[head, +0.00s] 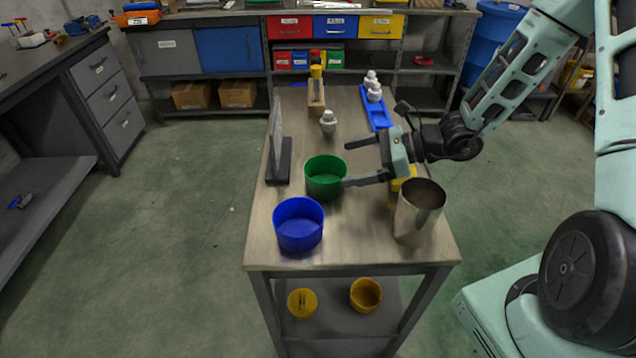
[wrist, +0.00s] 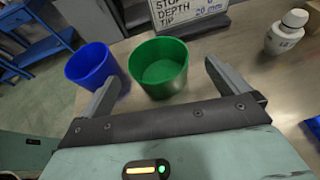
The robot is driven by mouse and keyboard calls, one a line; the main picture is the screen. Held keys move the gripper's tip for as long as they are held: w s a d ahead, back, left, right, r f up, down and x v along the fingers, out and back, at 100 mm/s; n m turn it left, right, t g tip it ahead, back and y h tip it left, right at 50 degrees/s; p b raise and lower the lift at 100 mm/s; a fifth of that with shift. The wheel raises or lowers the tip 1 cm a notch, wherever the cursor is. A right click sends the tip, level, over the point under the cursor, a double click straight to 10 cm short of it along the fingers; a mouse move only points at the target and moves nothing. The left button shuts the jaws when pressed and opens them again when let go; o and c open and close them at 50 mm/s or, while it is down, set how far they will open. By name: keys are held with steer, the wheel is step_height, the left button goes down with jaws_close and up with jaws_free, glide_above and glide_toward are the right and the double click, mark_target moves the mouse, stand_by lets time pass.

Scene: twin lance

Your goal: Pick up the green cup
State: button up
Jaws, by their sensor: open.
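The green cup (head: 325,177) stands upright and open at the top on the wooden table, near its middle. It also shows in the wrist view (wrist: 158,68), ahead of and between my two fingers. My gripper (head: 352,163) is open, just to the right of the cup in the head view, with its fingers pointing toward it. Nothing is held between the fingers. In the wrist view, the gripper's fingertips (wrist: 160,78) lie on either side of the cup; I cannot tell whether they touch it.
A blue cup (head: 299,224) stands in front of the green one. A metal cylinder (head: 419,212) is at the right front, with a yellow thing (head: 403,183) behind it. An upright sign (head: 277,145) stands left. A white bottle (head: 328,123) and a blue tray (head: 376,110) are farther back.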

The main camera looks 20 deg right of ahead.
mark_target(325, 171)
steer(key=x, duration=0.2)
steer(key=p+x, duration=0.1)
steer(key=x, duration=0.4)
steer(key=shift+s+a+f, duration=0.1)
steer(key=shift+s+f, duration=0.1)
steer(key=shift+s, duration=0.1)
steer(key=c, duration=0.9)
